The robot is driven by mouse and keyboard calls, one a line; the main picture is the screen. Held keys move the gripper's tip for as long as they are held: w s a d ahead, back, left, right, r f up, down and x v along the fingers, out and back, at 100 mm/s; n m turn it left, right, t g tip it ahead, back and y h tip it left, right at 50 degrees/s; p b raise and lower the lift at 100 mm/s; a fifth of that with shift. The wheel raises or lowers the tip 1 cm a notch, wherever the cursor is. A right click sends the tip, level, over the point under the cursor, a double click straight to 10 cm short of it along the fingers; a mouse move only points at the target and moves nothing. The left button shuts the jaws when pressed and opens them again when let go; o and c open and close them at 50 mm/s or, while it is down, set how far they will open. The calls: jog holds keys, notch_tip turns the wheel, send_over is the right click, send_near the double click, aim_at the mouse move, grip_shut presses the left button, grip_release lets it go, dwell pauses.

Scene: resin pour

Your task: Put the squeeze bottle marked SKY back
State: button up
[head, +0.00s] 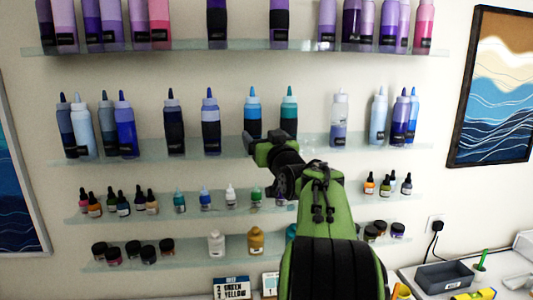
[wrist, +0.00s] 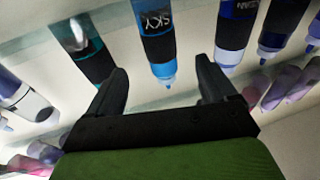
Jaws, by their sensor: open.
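The squeeze bottle marked SKY (wrist: 157,40) is blue with a black label and a pale blue nozzle. The wrist view shows it upside down, centred ahead of my fingers. In the head view the matching blue bottle (head: 253,101) stands upright on the second shelf from the top (head: 225,147), its lower part partly hidden by my gripper (head: 268,140). My gripper is open; in the wrist view its two fingers (wrist: 163,88) are spread to either side of the bottle's nozzle end, with visible gaps. Nothing is held.
A teal bottle (head: 289,103) and a dark-labelled blue bottle (head: 210,115) stand on either side of it. Other bottles line this shelf and the top shelf (head: 190,45). Small dropper bottles and jars fill the lower shelves. A gap lies right of the teal bottle.

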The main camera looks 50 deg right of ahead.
jog(key=shift+v, duration=1.2)
jog(key=w+a+f+n+g+y, duration=0.1)
jog(key=a+f+y, duration=0.15)
jog(key=a, duration=0.45)
jog(key=w+a+f+n+g+y, duration=0.1)
jog(key=a+f+y, duration=0.15)
jog(key=a, duration=0.45)
jog(key=s+a+f+n+g+y, duration=0.1)
jog(key=s+a+f+g, duration=0.2)
jog(key=a, duration=0.4)
jog(key=s+a+f+n+g+y, duration=0.1)
jog(key=s+a+f+y, duration=0.1)
jog(key=a+f, duration=0.45)
jog(key=s+a+f+n+g, duration=0.1)
jog(key=s+a+f+g, duration=0.2)
jog(key=s+f, duration=0.3)
jog(key=s+a+f+g+y, duration=0.1)
jog(key=s+a+f, duration=0.4)
jog(key=s, duration=0.7)
jog(key=shift+a+f+n+g+y, duration=0.3)
jog(key=shift+a+f+n+g, duration=0.1)
jog(key=shift+f+g, duration=0.45)
